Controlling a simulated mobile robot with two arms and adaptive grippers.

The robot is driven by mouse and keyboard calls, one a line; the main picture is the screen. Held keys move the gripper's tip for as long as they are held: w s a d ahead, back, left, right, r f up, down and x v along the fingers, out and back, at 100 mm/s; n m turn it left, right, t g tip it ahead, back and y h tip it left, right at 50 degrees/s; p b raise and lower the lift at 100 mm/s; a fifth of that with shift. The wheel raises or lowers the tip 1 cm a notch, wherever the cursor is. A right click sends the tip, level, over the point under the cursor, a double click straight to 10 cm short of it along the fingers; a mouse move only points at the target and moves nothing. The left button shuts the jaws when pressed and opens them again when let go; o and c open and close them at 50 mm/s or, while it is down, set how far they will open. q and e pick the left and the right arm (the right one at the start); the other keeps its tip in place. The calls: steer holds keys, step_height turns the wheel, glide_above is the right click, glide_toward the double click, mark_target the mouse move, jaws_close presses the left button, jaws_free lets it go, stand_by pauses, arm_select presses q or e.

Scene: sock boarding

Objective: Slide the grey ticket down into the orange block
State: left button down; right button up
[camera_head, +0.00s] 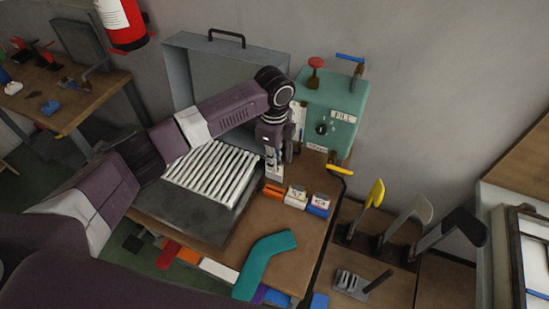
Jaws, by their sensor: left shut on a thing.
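The orange block (273,190) sits on the brown worktop, at the left end of a short row of blocks. My left gripper (273,161) points down just above it and is shut on the grey ticket (275,174). The ticket looks pale and roughly upright, with its lower end close to the orange block's top. I cannot tell whether that end is in the block or just above it. My right gripper is not in view.
A white block (296,196) and a blue block (318,205) stand to the right, each with a pale card. A green machine (332,108) is behind. A ribbed white rack (212,172) lies left. A teal bent piece (262,262) lies in front.

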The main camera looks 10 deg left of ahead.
arm_select(q)
steer(key=shift+w, duration=0.25)
steer(key=shift+f, duration=0.85)
step_height(320, 180, down, 4)
steer(key=shift+f+b, duration=0.2)
steer(key=shift+b, duration=0.85)
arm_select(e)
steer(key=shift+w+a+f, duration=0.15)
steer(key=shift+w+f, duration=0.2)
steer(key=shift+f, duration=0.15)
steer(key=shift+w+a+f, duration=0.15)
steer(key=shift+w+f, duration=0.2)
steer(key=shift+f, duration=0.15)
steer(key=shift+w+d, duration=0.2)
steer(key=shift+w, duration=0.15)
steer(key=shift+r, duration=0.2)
arm_select(q)
steer(key=shift+p, duration=0.4)
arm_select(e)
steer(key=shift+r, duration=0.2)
